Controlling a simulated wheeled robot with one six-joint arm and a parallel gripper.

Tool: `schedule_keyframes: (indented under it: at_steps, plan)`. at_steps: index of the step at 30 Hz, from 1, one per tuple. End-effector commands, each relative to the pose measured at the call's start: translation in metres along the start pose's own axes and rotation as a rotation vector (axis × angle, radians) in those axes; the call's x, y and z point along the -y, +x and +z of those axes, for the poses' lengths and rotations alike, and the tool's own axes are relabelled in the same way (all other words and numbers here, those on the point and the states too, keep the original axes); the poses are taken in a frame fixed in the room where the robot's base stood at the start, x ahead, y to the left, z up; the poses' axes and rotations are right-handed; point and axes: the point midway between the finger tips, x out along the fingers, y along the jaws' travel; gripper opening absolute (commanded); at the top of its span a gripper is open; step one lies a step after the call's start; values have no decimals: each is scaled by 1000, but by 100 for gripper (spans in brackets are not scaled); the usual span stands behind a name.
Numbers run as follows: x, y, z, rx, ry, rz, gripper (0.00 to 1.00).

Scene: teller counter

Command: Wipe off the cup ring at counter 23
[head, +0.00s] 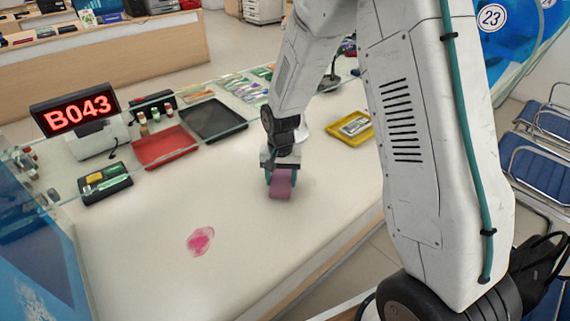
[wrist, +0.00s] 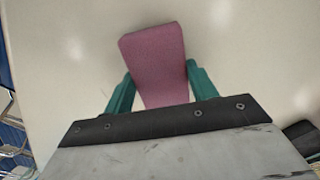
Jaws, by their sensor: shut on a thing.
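My gripper (head: 282,181) is shut on a pinkish-purple sponge or cloth pad (head: 282,187), in the middle of the counter in the head view. In the wrist view the pad (wrist: 155,60) sits between the two green fingers of my gripper (wrist: 158,88). I cannot tell whether the pad touches the counter. The cup ring (head: 200,240) is a pink-red stain on the pale counter top (head: 140,265), to the left of and nearer than my gripper. The stain is not in the wrist view. A round sign 23 (head: 492,17) shows at the upper right.
A red tray (head: 162,147), a black tray (head: 213,119) and a yellow tray (head: 350,128) lie along the far side. A B043 display (head: 78,113) and a black stamp box (head: 105,183) stand at the left. A glass screen edge runs across there. The counter between gripper and stain is clear.

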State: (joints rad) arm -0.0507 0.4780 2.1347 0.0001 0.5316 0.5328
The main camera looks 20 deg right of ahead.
Motion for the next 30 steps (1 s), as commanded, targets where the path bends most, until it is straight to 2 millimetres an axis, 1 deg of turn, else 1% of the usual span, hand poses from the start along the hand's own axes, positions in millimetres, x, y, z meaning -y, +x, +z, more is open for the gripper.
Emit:
schedule_keyframes:
  at_steps: [1, 18, 23, 30]
  plan:
    - [-1, -16, -2, -7, 2, -4, 28]
    - [-3, -66, -2, -4, 4, -2, 28]
    - [-3, -74, -2, -3, 4, -2, 28]
    - [-3, -75, -2, -2, 4, -1, 28]
